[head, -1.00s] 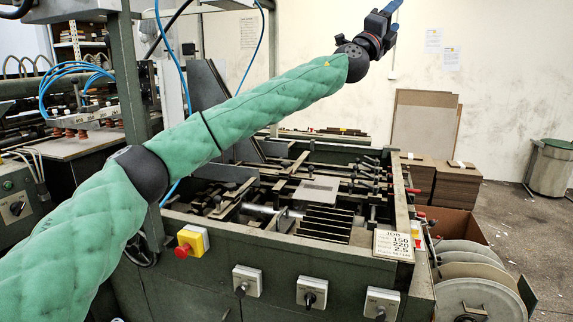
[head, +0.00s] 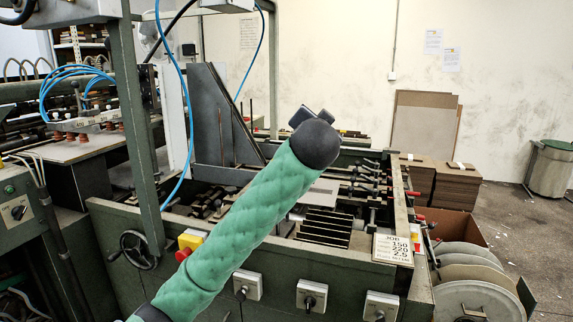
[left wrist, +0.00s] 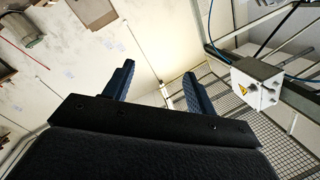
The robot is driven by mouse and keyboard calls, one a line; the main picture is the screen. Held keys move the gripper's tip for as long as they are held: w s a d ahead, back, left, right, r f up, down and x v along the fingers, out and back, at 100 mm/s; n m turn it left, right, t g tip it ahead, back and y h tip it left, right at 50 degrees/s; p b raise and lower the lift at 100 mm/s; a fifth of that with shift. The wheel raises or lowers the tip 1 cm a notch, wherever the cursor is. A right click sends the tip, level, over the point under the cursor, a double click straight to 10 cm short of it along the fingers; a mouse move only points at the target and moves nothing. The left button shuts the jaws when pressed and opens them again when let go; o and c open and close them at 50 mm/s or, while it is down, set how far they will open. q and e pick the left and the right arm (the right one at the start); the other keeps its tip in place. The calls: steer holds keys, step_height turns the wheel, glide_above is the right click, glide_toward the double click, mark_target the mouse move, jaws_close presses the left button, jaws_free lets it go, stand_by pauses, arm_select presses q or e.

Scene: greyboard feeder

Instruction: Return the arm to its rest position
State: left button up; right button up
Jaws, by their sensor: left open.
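My left arm (head: 245,215), in a green quilted sleeve, rises from the bottom of the head view and leans to the right in front of the feeder machine. It ends in a dark rounded joint (head: 315,144) with a small dark part showing above it. The gripper fingers cannot be made out in the head view. In the left wrist view my left gripper (left wrist: 157,88) is open, its two blue fingers apart with nothing between them. My right gripper is not in view.
The green feeder machine (head: 335,268) stands behind the arm, with a yellow-and-red stop button (head: 190,242), a handwheel (head: 138,250) and a job sign (head: 393,247). Board stacks (head: 455,185) and round discs (head: 480,295) are at right. A white warning-labelled box (left wrist: 255,82) shows in the wrist view.

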arm_select(q)
steer(key=s+a+f+n+g+p, duration=0.1)
steer(key=s+a+f+n+g, duration=0.15)
steer(key=s+a+f, duration=0.8)
steer(key=s+a+f+n+g+p, duration=0.15)
steer(key=s+f+g, duration=0.3)
steer(key=f, duration=1.35)
steer(key=s+a+f+n+g, duration=0.15)
steer(key=s+a+f, duration=0.55)
steer(key=f, duration=0.7)
steer(key=s+a+f+g, duration=0.1)
steer(key=s+f+g, duration=0.2)
steer(key=s+f, duration=0.7)
steer(key=s+a+f+n+g+p, duration=0.1)
steer(key=s+f+g, duration=0.3)
steer(key=s+f, duration=0.6)
steer(key=s, duration=0.7)
steer(key=shift+f, duration=0.25)
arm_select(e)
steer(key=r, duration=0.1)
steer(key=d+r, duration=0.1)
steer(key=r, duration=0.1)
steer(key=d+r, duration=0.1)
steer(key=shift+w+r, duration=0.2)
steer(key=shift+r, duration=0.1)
arm_select(q)
steer(key=shift+s, duration=0.1)
